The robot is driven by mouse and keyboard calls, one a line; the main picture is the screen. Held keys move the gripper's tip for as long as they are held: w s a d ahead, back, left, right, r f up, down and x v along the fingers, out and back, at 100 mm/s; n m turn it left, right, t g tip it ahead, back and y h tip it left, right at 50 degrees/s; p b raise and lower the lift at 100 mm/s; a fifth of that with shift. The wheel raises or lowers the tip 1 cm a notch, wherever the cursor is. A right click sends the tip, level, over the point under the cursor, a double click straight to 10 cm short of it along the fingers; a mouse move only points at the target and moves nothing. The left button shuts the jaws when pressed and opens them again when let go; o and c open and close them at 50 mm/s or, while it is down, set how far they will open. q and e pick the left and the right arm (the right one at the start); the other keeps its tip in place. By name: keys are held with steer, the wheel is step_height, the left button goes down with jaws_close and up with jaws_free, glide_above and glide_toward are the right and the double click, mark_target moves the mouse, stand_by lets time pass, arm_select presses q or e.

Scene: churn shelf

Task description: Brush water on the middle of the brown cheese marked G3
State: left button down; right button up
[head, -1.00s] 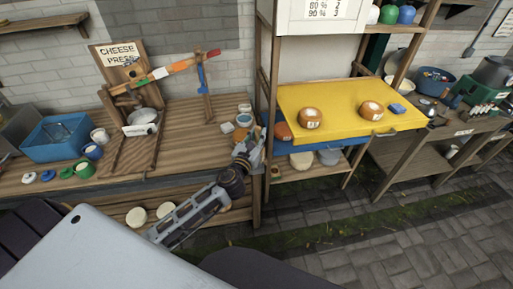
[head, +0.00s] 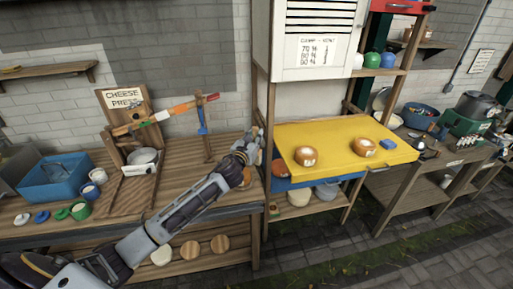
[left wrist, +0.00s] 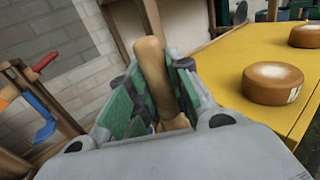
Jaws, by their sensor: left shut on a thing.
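Two brown cheeses with pale middles on top sit on the yellow board: a near one (head: 305,156) and a farther one to the right (head: 365,147). Both also show in the left wrist view, the near one (left wrist: 272,88) and the far one (left wrist: 306,37). Each has a small white label; I cannot read the marks. My left gripper (head: 254,143) is left of the yellow board (head: 338,136), near the shelf post. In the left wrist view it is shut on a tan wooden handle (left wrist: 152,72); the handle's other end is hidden. My right gripper is out of view.
A wooden shelf post (head: 257,70) stands close to my left gripper. A blue item (head: 387,145) lies on the board beside the far cheese. A cheese press (head: 140,130) and a blue bin (head: 55,177) stand on the left bench. Paving (head: 450,235) at right is clear.

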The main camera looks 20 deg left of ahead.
arm_select(q)
steer(key=w+a+f, duration=0.5)
steer(key=w+a, duration=0.2)
steer(key=a, duration=0.3)
steer(key=shift+w+a+y+p, duration=0.2)
steer(key=shift+a+y+p, duration=0.1)
steer(key=shift+a+p, duration=0.15)
steer(key=shift+d, duration=0.1)
